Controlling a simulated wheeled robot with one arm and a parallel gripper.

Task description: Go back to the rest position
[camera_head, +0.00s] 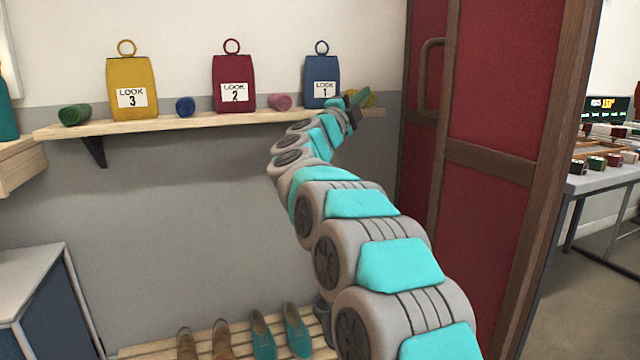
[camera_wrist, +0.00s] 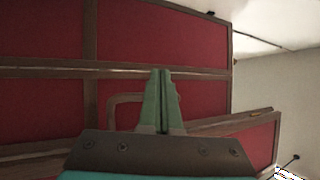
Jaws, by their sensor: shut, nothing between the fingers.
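My gripper (camera_head: 358,98) is at the end of my outstretched arm, at the right end of the wall shelf (camera_head: 215,124), close to the blue bag marked LOOK 1 (camera_head: 321,76) and in front of a yellow roll (camera_head: 372,97) that it partly hides. In the wrist view my gripper (camera_wrist: 160,75) has its green fingers together with nothing between them. Behind them is the red panelled door (camera_wrist: 165,35) with its handle (camera_wrist: 118,108). Whether the gripper touches the roll or shelf cannot be told.
A yellow LOOK 3 bag (camera_head: 131,82) and a red LOOK 2 bag (camera_head: 233,78) stand on the shelf among small rolls. The red door (camera_head: 505,75) stands right of my arm. Shoes (camera_head: 262,335) rest on a low slatted rack (camera_head: 160,350). A cabinet (camera_head: 40,300) is lower left.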

